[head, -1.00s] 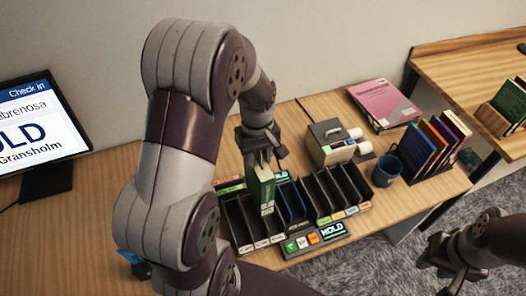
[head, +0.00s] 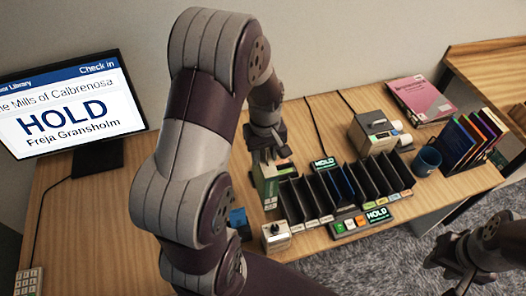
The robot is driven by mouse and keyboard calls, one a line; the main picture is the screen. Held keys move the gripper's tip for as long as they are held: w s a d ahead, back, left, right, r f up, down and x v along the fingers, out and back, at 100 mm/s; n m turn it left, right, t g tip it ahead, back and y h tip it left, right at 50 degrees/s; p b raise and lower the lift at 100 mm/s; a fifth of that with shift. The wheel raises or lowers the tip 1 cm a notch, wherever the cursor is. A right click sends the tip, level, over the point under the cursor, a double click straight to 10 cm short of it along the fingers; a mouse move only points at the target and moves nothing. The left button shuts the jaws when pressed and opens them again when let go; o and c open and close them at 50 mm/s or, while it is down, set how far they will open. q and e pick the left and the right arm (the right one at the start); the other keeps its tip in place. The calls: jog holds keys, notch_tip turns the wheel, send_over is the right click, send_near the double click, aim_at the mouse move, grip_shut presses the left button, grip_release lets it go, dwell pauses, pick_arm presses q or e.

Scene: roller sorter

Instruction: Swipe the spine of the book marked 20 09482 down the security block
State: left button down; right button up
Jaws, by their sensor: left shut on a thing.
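My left gripper (head: 267,154) is shut on a green and white book (head: 268,188), held upright at the left end of the black sorter rack (head: 313,208). The number on the book is too small to read, and the gripper covers its top. My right gripper (head: 447,273) is open and empty at the lower right, over the carpet.
A monitor (head: 65,115) reads HOLD, Freja Gransholm. A keypad (head: 29,282) lies at lower left.

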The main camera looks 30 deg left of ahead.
pick_arm(q)
jog(key=shift+s+d+f+b, duration=0.1)
jog(key=shift+d+f+b, duration=0.2)
jog(key=shift+f+b, duration=0.35)
jog(key=shift+s+d+f+b, duration=0.2)
jog(key=shift+s+f+b, duration=0.05)
jog(key=shift+f+b, duration=0.25)
jog(key=shift+s+d+f+b, duration=0.2)
jog(key=shift+f+b, duration=0.15)
jog(key=shift+f, duration=0.25)
jog(key=shift+s+d+f+b, duration=0.2)
jog(key=shift+d+f+b, duration=0.05)
jog(key=shift+f+b, duration=0.5)
notch_tip(320, 180, down, 4)
jog(key=b, duration=0.3)
jog(key=shift+b, duration=0.4)
jog(key=shift+f+b, duration=0.65)
jog(key=shift+f, duration=0.65)
jog(key=shift+w+a, duration=0.1)
